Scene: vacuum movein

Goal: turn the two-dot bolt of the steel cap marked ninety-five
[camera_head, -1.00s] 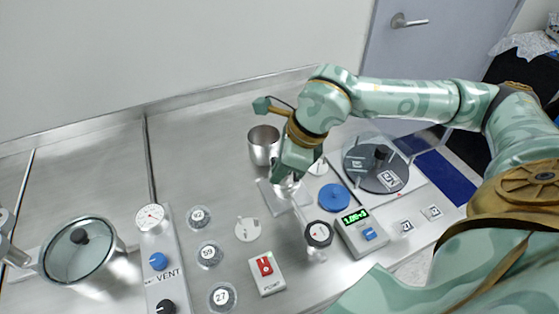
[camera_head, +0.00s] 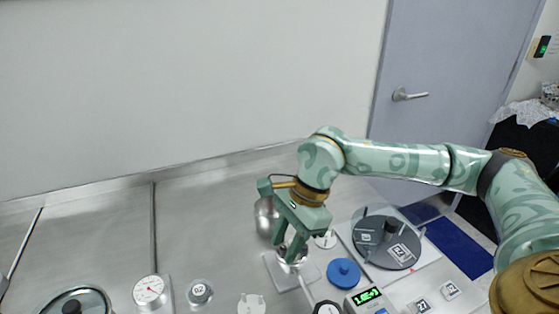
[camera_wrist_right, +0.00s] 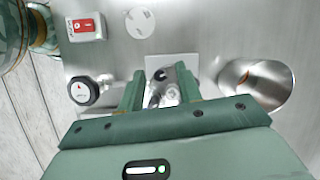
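I cannot read a ninety-five on any part in these frames, and no two-dot bolt can be made out. My right gripper (camera_head: 288,248) points down at a small steel fitting (camera_head: 292,260) on a square plate (camera_head: 276,271). In the right wrist view its two fingers (camera_wrist_right: 160,93) stand apart on either side of the shiny fitting (camera_wrist_right: 156,100), with the plate (camera_wrist_right: 183,66) behind. I see gaps there and no clear grip. The fingers partly hide the fitting. My left gripper is not in view.
A steel cup (camera_head: 265,217) stands close behind the gripper. A blue disc (camera_head: 343,272), a dark round plate (camera_head: 378,251) and a green-lit display box (camera_head: 366,296) lie to the right. A gauge (camera_head: 149,290) and a numbered round cap (camera_head: 200,293) lie left. The bench behind is bare.

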